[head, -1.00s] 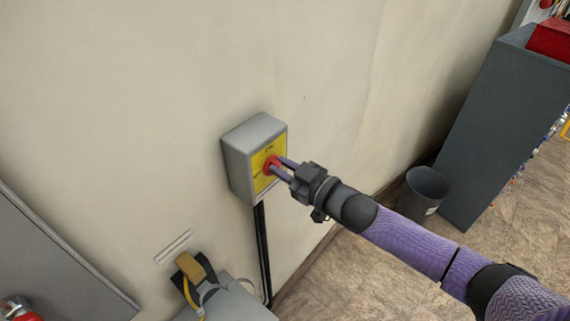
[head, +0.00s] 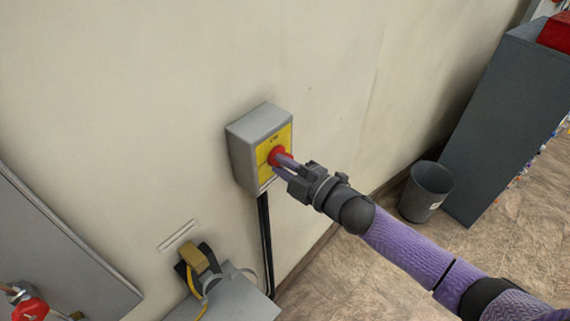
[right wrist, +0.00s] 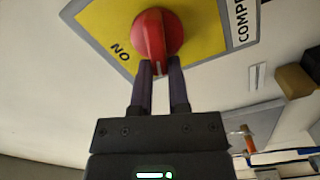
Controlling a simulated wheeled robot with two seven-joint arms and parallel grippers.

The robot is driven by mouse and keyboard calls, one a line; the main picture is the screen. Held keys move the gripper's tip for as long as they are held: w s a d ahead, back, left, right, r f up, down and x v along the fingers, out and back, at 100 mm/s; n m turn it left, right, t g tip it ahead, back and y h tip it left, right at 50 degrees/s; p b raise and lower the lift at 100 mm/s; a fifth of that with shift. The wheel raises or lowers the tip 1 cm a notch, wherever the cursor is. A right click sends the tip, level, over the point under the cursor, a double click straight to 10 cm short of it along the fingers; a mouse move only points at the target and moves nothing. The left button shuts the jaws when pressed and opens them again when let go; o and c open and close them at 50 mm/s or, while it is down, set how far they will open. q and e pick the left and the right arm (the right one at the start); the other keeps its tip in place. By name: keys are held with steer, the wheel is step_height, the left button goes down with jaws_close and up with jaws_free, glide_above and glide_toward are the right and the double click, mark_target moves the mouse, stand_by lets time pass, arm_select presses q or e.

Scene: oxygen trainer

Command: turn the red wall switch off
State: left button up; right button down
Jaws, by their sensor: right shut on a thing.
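The red wall switch is a round red knob (head: 275,156) with a raised grip bar, on the yellow plate of a grey wall box (head: 243,160). In the right wrist view the knob (right wrist: 158,28) shows large, its bar pointing down toward my gripper. My right gripper (head: 281,163) reaches the knob from the lower right in the head view. In the right wrist view its two purple fingers (right wrist: 158,68) are shut on the lower end of the bar, one on each side. Dark lettering shows on the plate to the knob's left. My left gripper is not in view.
A black conduit (head: 265,240) runs down the wall from the box. A yellow-brown plug or connector (head: 195,256) with cables sits below left. A grey bin (head: 426,192) and a tall dark cabinet (head: 500,120) stand at the right. Floor near the bin is clear.

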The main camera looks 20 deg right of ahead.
steer(key=shift+f+n+b, duration=0.2)
steer(key=shift+n+b, duration=0.05)
steer(key=shift+n, duration=0.8)
steer(key=shift+f+n+b, duration=0.2)
steer(key=shift+n+b, duration=0.05)
steer(key=shift+n, duration=0.8)
steer(key=c, duration=0.6)
jaws_free()
steer(key=shift+s, duration=0.1)
steer(key=v, duration=0.9)
steer(key=shift+s+d+b, duration=0.2)
steer(key=shift+s+b, duration=0.2)
steer(key=shift+b, duration=0.05)
